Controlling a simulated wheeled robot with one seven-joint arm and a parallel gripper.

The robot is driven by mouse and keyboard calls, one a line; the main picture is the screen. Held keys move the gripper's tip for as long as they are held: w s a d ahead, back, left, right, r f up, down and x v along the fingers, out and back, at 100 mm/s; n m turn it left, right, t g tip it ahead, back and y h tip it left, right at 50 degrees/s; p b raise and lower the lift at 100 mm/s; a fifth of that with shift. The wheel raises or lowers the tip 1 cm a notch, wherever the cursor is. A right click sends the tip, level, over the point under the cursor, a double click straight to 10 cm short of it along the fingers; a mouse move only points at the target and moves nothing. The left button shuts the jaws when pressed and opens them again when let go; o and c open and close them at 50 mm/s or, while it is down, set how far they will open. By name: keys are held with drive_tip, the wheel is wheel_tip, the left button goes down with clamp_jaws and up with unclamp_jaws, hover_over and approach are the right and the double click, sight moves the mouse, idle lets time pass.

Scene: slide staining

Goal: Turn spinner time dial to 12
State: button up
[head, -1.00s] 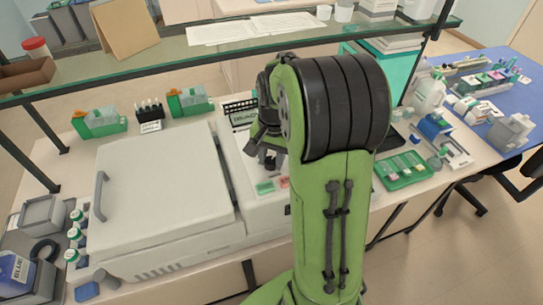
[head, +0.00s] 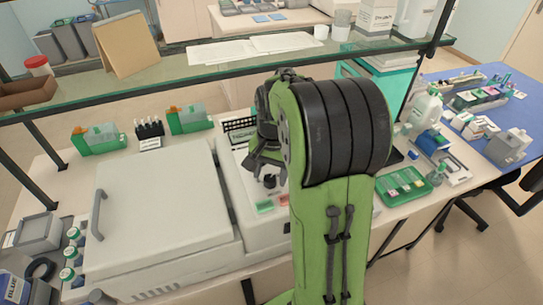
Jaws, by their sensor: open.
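The spinner (head: 160,205) is the large white machine with a closed lid and a grey handle on its left side. Its control panel (head: 268,228) is to the right of the lid, with a green button (head: 265,207) and a red button (head: 283,201). A dark round knob (head: 270,181) shows on the panel just above the buttons; I cannot read its setting. My gripper (head: 264,168) is over the panel close to this knob, open, and partly hidden by my green arm. Whether the fingers touch the knob I cannot tell.
A glass shelf (head: 200,75) with a dark frame crosses above the back of the bench. Green staining racks (head: 98,139) stand behind the spinner. White bottles with green caps (head: 72,254) stand at its left. A green tray (head: 403,185) lies to the right of my arm.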

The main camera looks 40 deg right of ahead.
sight(273, 180)
wheel_tip(273, 180, up, 15)
drive_tip(key=p, duration=0.2)
drive_tip(key=shift+s+d+f+p, duration=0.15)
drive_tip(key=shift+s+d+p, duration=0.05)
drive_tip(key=shift+s+p, duration=0.15)
drive_tip(key=s+a+f+n+t+b, duration=0.2)
drive_tip(key=s+a+f+n, duration=0.2)
drive_tip(key=s+a+n, duration=0.1)
drive_tip(key=s+a+f+n+t+b, duration=0.2)
drive_tip(key=s+a+f+n+t, duration=0.1)
drive_tip(key=s+a+n, duration=0.3)
drive_tip(key=s+a, duration=0.2)
drive_tip(key=s, duration=0.2)
drive_tip(key=shift+s+f, duration=0.15)
drive_tip(key=shift+f, duration=0.2)
